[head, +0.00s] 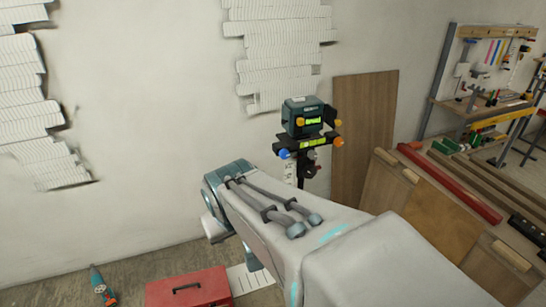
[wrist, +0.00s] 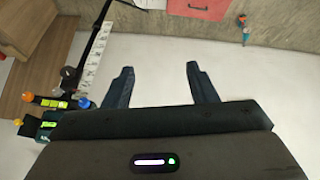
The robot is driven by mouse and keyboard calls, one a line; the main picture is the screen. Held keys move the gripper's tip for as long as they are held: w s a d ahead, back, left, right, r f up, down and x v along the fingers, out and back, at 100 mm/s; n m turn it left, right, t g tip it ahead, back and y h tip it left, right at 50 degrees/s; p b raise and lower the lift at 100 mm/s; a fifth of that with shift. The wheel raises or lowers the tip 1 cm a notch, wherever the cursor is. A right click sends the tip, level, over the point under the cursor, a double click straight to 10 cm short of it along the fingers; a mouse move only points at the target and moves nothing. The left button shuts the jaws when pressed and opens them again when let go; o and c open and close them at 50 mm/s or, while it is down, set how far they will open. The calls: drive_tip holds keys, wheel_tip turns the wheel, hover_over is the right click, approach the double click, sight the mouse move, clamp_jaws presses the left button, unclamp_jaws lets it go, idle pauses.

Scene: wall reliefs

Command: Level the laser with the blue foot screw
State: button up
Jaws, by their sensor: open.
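The laser (head: 296,108), a dark teal box with a lit green panel and orange knobs, stands on a dark levelling base (head: 320,142) atop a pole by the wall. The blue foot screw (head: 284,154) is at the base's left end; orange screws are at its right. In the wrist view the laser (wrist: 44,131) and blue foot screw (wrist: 28,97) are at the left edge. My gripper (wrist: 158,68) is open and empty, its two dark fingers apart from the screw. In the head view my arm hides the gripper's fingers.
A red toolbox (head: 188,288) and a teal-and-red tool (head: 102,286) lie on the floor. A wooden panel (head: 362,125) leans on the wall behind the laser. Boards and a workbench (head: 490,100) fill the right. Floor at left is mostly clear.

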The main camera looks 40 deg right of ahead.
drive_tip(key=w+d+f+m+t+h+b, duration=0.1)
drive_tip(key=w+d+f+t+h+b, duration=0.3)
drive_tip(key=w+d, duration=0.6)
drive_tip(key=m+t+y+b, duration=0.25)
drive_tip(key=t+b, duration=0.35)
drive_tip(key=t, duration=0.3)
approach(286, 156)
drive_tip(key=shift+n, duration=0.35)
drive_tip(key=w, duration=0.2)
drive_tip(key=w+d, duration=0.1)
drive_tip(key=w, duration=0.2)
drive_tip(key=w+b, duration=0.1)
drive_tip(key=w, duration=0.2)
drive_tip(key=shift+w+d+r, duration=0.15)
drive_tip(key=shift+d+r, duration=0.1)
drive_tip(key=shift+r, duration=0.05)
drive_tip(key=c, duration=1)
